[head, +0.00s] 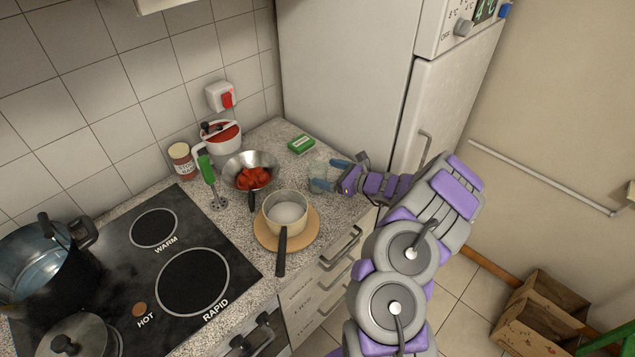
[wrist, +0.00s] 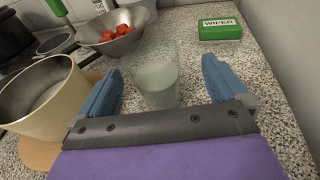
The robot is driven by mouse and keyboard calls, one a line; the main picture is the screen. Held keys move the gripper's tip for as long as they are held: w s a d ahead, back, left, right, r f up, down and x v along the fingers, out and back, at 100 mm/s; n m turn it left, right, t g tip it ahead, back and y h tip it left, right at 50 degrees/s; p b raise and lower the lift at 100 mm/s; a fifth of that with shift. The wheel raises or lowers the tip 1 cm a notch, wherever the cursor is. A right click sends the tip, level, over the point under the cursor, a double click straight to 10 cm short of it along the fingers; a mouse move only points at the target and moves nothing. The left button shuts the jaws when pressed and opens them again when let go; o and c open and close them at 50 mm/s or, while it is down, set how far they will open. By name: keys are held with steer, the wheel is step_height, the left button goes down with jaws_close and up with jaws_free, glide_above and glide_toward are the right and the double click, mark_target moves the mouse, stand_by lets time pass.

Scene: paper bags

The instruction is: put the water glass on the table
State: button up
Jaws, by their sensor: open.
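The water glass (wrist: 156,76) is clear, holds cloudy water and stands upright on the speckled counter. In the head view the glass (head: 319,178) is near the counter's right edge, just left of my gripper. My gripper (head: 337,173) reaches in from the right, low over the counter. In the wrist view the blue fingers of my gripper (wrist: 160,82) are open, one on each side of the glass, with visible space on the right. Whether the left finger touches the glass, I cannot tell. No table shows in either view.
A cream saucepan (head: 286,212) on a round wooden board stands close to the glass. A metal bowl of red pieces (head: 251,171) is behind it. A green wiper box (head: 301,144) lies near the fridge (head: 346,75). Open floor (head: 455,290) lies right of the counter.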

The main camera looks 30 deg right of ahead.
mark_target(310, 168)
steer(key=shift+w+f, duration=0.1)
steer(key=shift+w, duration=0.3)
steer(key=w+a, duration=0.2)
steer(key=w+a+b, duration=0.1)
steer(key=a, duration=0.1)
steer(key=shift+w+f, duration=0.15)
steer(key=shift+w, duration=0.2)
steer(key=shift+d, duration=0.45)
steer(key=shift+c, duration=1.8)
steer(key=shift+a, duration=0.35)
steer(key=c, duration=0.6)
steer(key=shift+d, duration=0.25)
steer(key=c, duration=0.5)
